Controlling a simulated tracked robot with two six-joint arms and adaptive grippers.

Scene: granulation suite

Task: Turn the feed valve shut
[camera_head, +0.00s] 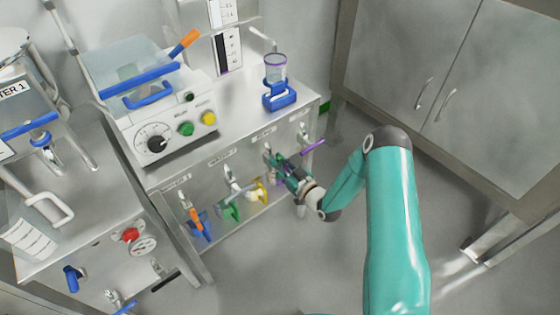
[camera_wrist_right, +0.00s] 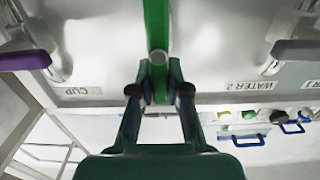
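A row of lever valves runs along the cabinet's front panel. A green lever (camera_wrist_right: 156,25) sits between the labels CUP (camera_wrist_right: 78,91) and WATER 2 (camera_wrist_right: 242,86) in the upside-down right wrist view. Its own label is hidden there and unreadable in the head view. My right gripper (camera_wrist_right: 159,80) has its fingers close on both sides of this lever and appears shut on it. In the head view my right gripper (camera_head: 289,172) is at the panel, covering much of the lever. My left gripper is not in view.
Neighbouring levers are purple (camera_wrist_right: 22,60) and grey (camera_wrist_right: 302,49), close on either side. An orange lever (camera_head: 196,220) is further left. A machine with a dial (camera_head: 155,143) and a clear cup in a blue holder (camera_head: 278,97) stand on top. Floor to the right is clear.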

